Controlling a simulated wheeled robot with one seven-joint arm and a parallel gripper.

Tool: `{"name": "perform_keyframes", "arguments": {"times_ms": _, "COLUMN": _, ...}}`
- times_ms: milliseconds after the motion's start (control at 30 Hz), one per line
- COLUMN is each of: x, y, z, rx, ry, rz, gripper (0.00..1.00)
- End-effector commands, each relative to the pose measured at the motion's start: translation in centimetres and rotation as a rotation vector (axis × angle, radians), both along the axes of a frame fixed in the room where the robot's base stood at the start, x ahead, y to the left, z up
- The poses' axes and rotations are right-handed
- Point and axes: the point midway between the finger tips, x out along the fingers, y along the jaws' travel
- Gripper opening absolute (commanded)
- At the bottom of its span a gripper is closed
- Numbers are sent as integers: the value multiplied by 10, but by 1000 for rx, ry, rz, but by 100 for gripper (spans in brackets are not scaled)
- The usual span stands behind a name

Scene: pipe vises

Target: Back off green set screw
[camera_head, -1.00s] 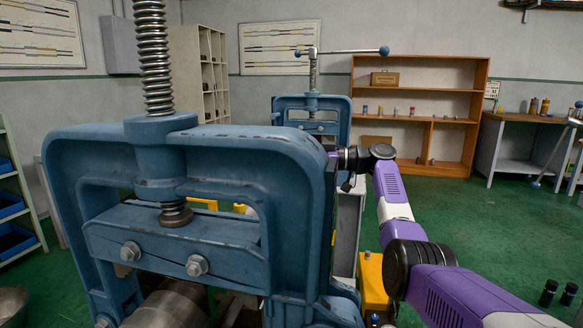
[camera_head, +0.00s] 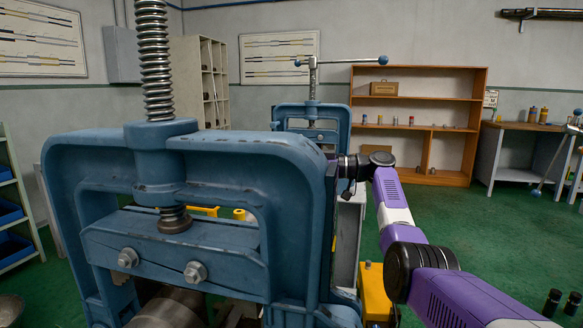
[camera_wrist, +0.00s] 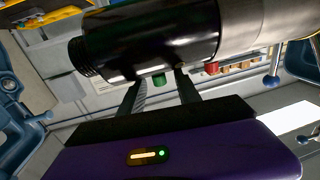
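The green set screw (camera_wrist: 159,79) shows in the wrist view as a small green stub on the underside of a black cylindrical body (camera_wrist: 150,42). My gripper (camera_wrist: 160,88) is below that body, with its two dark fingers apart, one on each side of the green screw in the picture. A gap shows between the screw and each finger, and I see no contact. A red screw (camera_wrist: 211,68) sits farther right along the cylinder. In the head view a large blue pipe vise (camera_head: 205,150) hides my gripper and the screw.
A second blue vise (camera_head: 290,112) stands behind the near one. In the wrist view, blue vise parts (camera_wrist: 8,88) are at the left and a yellow part (camera_wrist: 40,16) is at the upper left. Green floor (camera_head: 470,225) is open at right.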

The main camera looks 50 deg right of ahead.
Motion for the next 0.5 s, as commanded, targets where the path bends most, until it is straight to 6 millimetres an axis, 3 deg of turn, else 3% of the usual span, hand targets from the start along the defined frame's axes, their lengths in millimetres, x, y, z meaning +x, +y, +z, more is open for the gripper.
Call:
{"name": "perform_keyframes", "arguments": {"times_ms": 167, "x": -6, "y": -5, "z": 2, "rx": 0, "ry": -2, "rz": -3, "gripper": 40}}
{"name": "perform_keyframes", "arguments": {"times_ms": 500, "x": -51, "y": -31, "z": 1, "rx": 0, "ry": 0, "rz": -2, "gripper": 40}}
